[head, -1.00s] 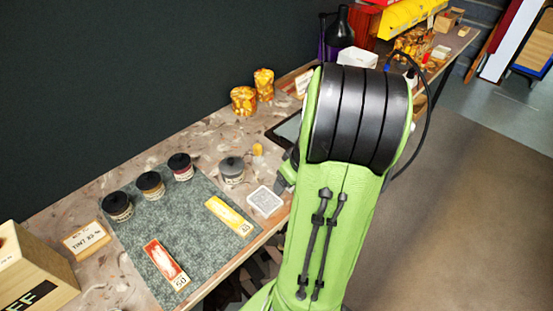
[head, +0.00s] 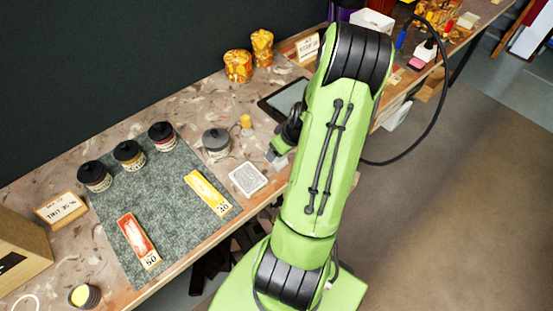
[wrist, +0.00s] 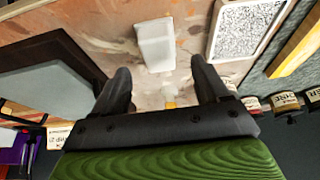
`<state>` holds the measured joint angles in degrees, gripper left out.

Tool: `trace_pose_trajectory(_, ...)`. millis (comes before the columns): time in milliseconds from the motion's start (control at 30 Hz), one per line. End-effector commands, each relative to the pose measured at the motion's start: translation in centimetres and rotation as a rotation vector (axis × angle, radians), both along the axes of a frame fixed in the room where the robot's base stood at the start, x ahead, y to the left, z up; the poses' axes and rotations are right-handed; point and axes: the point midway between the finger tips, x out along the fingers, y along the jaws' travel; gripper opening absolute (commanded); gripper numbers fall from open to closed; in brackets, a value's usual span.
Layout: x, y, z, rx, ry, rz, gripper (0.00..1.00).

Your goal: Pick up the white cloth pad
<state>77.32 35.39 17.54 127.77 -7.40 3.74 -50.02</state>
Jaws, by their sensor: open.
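The white cloth pad (wrist: 155,45) is a small pale block lying on the mottled bench top. In the wrist view it lies ahead of my gripper (wrist: 160,72), roughly in line with the gap between the two fingers. My gripper is open, with nothing between its fingertips. In the head view my gripper (head: 276,150) is low over the bench beside my green arm. A pale bit of the pad (head: 282,163) shows just below it; the rest is hidden by my gripper and arm.
A white-edged speckled square (head: 249,178) lies close beside the pad. A dark tablet (head: 286,98) lies on the other side. A grey-lidded jar (head: 216,142) and a small yellow-topped item (head: 246,124) stand nearby. A green mat (head: 165,215) holds several jars and two colour strips.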

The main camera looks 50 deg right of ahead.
Motion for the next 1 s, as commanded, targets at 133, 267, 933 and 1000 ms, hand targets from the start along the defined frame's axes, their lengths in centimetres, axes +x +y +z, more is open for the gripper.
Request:
trace_pose_trajectory(133,0.8,-0.3,-2.8,0.004,-0.001,0.001,0.74)
trace_pose_trajectory(267,1.6,-0.5,-4.5,0.002,0.001,0.001,0.74)
trace_pose_trajectory(933,1.7,-0.6,-4.7,0.0,0.001,0.0,0.19)
trace_pose_trajectory(1000,1.7,-0.6,-4.7,0.0,0.001,0.0,0.19)
